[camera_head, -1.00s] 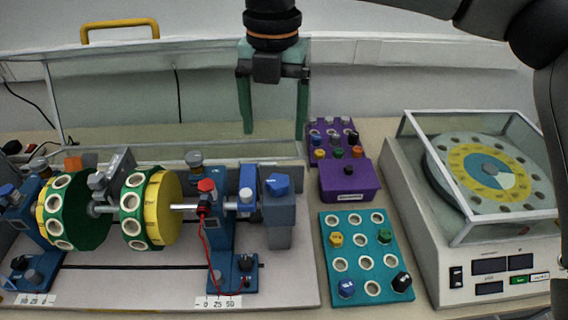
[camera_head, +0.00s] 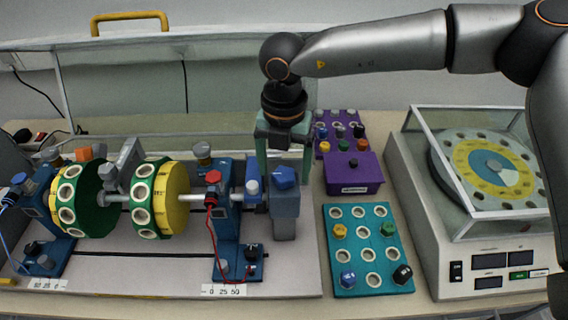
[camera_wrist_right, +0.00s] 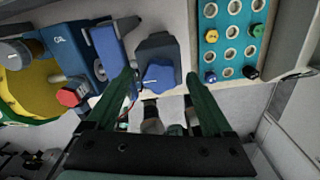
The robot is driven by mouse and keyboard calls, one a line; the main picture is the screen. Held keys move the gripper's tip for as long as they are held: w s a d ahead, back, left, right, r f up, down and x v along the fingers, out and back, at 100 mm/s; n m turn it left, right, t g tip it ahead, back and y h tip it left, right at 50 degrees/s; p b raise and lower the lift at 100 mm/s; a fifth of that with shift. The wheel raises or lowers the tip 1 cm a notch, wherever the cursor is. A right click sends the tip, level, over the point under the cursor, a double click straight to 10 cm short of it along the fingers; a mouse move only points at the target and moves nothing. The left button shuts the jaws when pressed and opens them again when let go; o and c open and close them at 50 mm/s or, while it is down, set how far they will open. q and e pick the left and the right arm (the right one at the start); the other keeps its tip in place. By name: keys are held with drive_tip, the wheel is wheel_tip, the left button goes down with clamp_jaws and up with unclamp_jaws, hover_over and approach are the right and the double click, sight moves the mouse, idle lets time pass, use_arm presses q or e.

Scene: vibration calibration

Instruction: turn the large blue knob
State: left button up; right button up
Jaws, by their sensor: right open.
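The large blue knob (camera_head: 284,177) sits on top of a grey block at the right end of the shaft machine (camera_head: 222,190). In the right wrist view the blue knob (camera_wrist_right: 159,78) shows between my two fingers. My right gripper (camera_head: 284,176) points down from above with its green fingers apart, one on each side of the knob in the picture. In the wrist view the gripper (camera_wrist_right: 160,78) is open and empty, and I see no finger touching the knob. My left gripper is not in view.
A teal board (camera_head: 352,277) with pegs, a purple box (camera_head: 353,178) and a balancing device with a clear cover (camera_head: 436,235) stand to the right. A clear shield is behind.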

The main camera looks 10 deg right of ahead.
clamp_jaws()
idle(0.8)
